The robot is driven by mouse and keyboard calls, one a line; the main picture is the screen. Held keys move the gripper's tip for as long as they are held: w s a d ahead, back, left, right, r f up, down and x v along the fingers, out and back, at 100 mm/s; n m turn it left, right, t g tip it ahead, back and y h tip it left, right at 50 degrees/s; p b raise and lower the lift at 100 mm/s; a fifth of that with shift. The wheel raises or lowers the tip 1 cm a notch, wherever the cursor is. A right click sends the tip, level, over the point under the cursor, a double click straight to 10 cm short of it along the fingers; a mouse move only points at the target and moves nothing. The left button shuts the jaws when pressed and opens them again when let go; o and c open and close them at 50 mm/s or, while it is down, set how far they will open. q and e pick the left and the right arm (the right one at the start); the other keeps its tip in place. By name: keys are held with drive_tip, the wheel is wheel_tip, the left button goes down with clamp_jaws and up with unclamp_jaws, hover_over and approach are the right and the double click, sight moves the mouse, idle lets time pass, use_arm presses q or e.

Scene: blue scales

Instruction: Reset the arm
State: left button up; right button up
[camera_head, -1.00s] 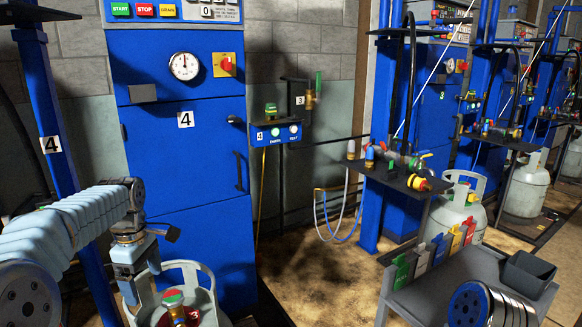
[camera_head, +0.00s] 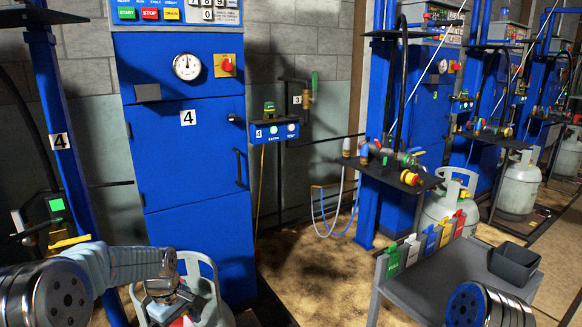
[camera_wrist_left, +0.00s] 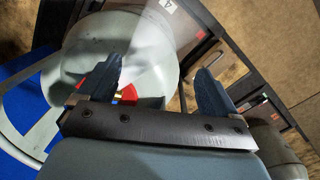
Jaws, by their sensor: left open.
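My left arm comes in low from the left in the head view. Its gripper (camera_head: 172,308) is in front of the grey gas cylinder (camera_head: 208,274) at the foot of the blue cabinet (camera_head: 190,170). In the left wrist view my left gripper (camera_wrist_left: 155,82) is open, its two dark fingers spread apart. The grey cylinder (camera_wrist_left: 150,40) lies beyond them, with a red and yellow part (camera_wrist_left: 127,95) beside the left finger. I cannot tell whether anything touches. A round part of my right arm shows at bottom right, but its gripper is out of view.
A grey table (camera_head: 410,297) with coloured tags (camera_head: 430,242) and a dark bin (camera_head: 514,263) stands at right. A filling stand (camera_head: 405,178) and another cylinder (camera_head: 450,205) are behind it. A blue post (camera_head: 62,170) stands at left. Floor between cabinet and table is clear.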

use_arm(q)
drive_tip(key=s+d+f+m+h, duration=0.1)
drive_tip(key=s+d+f+m, duration=0.25)
drive_tip(key=f, duration=0.65)
drive_tip(key=s+d+f+m+h, duration=0.1)
drive_tip(key=s+d+f+m, duration=0.2)
drive_tip(key=s+d+f, duration=0.3)
drive_tip(key=s+d+f+m+h, duration=0.1)
drive_tip(key=s+d+f+m, duration=0.3)
drive_tip(key=s, duration=1)
drive_tip(key=d+f, duration=0.3)
drive_tip(key=f, duration=0.1)
drive_tip(key=shift+s, duration=0.15)
